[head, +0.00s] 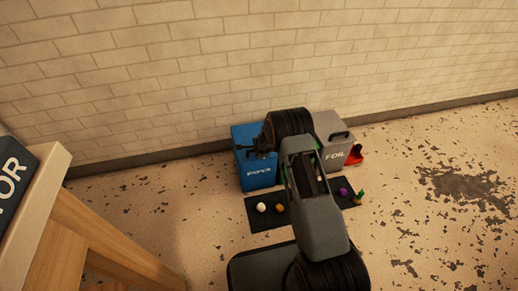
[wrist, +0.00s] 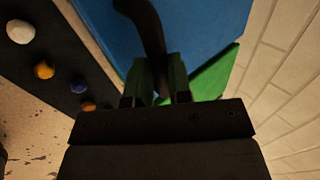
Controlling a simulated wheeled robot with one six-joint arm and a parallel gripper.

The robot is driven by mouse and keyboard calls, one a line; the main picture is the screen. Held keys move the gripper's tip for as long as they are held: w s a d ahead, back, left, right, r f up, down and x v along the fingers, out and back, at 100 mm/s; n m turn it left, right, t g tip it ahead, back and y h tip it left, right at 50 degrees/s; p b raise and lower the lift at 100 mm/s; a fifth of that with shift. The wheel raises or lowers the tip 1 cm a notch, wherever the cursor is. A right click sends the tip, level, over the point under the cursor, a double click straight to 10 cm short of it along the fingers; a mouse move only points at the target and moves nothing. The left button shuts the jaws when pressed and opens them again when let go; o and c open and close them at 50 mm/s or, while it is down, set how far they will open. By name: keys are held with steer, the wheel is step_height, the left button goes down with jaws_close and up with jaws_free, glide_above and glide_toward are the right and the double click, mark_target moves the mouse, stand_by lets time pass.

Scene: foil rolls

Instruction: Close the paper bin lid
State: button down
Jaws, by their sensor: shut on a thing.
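The blue paper bin (head: 259,178) stands against the wall, with its label facing me. My gripper (head: 249,150) is at the top of this bin. In the wrist view, my gripper (wrist: 157,92) is shut on the dark curved lid handle (wrist: 148,28), which runs between the fingers over the blue lid (wrist: 195,30).
A grey foil bin (head: 335,150) stands to the right, with a red object (head: 355,155) beside it. A green surface (wrist: 212,78) adjoins the blue lid. A dark mat (head: 262,222) in front holds a white ball (head: 262,207), an orange ball (head: 280,208) and a purple ball (head: 344,192).

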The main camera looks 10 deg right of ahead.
steer(key=shift+s+d+f+g, duration=0.1)
steer(key=shift+s+f+g, duration=0.2)
steer(key=shift+s+f, duration=0.5)
steer(key=c, duration=1.1)
jaws_free()
steer(key=shift+w+f, duration=0.2)
steer(key=shift+o, duration=0.2)
steer(key=p+v, duration=0.5)
steer(key=v, duration=0.9)
steer(key=shift+w+r+p, duration=0.15)
steer(key=shift+r+p, duration=0.05)
steer(key=shift+p, duration=0.1)
step_height(320, 180, up, 18)
steer(key=s+n+p, duration=0.3)
steer(key=n+p, duration=0.1)
steer(key=p, duration=0.5)
steer(key=s+r+n+g+p, duration=0.1)
steer(key=s+r+n+p, duration=0.3)
steer(key=r, duration=0.9)
steer(key=s+r+n+g+p, duration=0.1)
steer(key=s+r+n+p, duration=0.4)
steer(key=s+r+p, duration=0.5)
steer(key=s+r+n+g+p, duration=0.1)
steer(key=s+r+n+p, duration=0.4)
steer(key=r, duration=1.2)
steer(key=s+p, duration=0.2)
steer(key=s, duration=0.2)
steer(key=shift+s+a+p, duration=0.25)
steer(key=shift+s+p, duration=0.1)
steer(key=shift+s, duration=0.05)
